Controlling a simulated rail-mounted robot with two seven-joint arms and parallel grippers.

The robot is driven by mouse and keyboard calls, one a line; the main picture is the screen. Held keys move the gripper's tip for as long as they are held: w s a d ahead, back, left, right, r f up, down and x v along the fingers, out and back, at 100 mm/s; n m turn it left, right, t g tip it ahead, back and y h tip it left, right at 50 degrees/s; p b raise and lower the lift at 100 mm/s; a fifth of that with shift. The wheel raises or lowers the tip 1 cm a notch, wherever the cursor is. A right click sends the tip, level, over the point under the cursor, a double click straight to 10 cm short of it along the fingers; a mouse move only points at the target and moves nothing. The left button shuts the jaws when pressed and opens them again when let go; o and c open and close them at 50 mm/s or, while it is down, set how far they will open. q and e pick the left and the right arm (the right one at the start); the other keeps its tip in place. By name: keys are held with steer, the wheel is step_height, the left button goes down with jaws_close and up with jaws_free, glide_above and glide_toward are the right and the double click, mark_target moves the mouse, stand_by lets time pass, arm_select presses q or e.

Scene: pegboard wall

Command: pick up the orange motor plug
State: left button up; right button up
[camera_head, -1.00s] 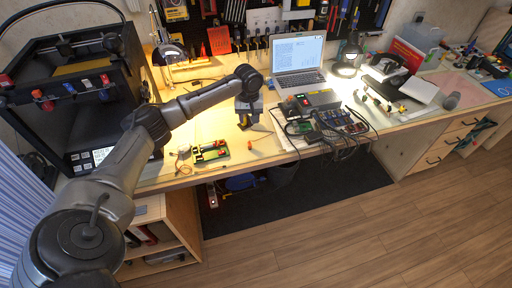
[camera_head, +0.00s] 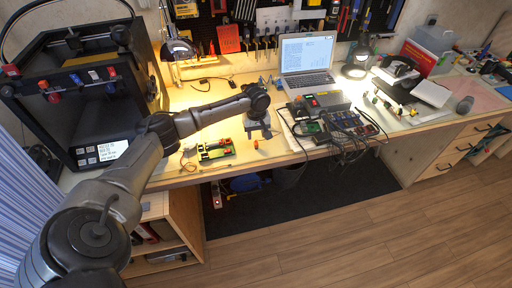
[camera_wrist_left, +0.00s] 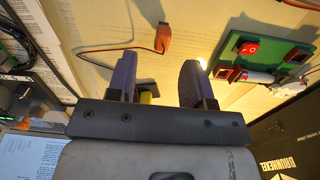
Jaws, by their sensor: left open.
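The orange motor plug (camera_head: 256,144) is small and lies near the table's front edge, just below my left gripper (camera_head: 259,132) in the head view. In the left wrist view the plug (camera_wrist_left: 162,38) looks orange-brown, with a thin red wire running left from it. It lies beyond the fingertips, roughly in line with the gap between them. My left gripper (camera_wrist_left: 158,66) is open, with its two dark purple fingers apart and the plug outside them. My right gripper is in neither view.
A green board (camera_head: 216,150) with red parts lies left of the plug; the board (camera_wrist_left: 265,55) is at the right in the wrist view. Electronics with many cables (camera_head: 340,122) lie to the right. A laptop (camera_head: 307,62) stands behind. A black printer-like box (camera_head: 80,95) stands left.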

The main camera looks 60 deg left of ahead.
mark_target(256, 143)
arm_select(q)
steer(key=shift+s+d+f+b, duration=0.1)
steer(key=shift+f+b, duration=0.5)
steer(key=shift+f, duration=0.75)
steer(key=shift+s+d+f+b, duration=0.1)
steer(key=shift+f+b, duration=0.5)
steer(key=shift+f, duration=0.7)
steer(key=shift+c, duration=0.7)
jaws_close()
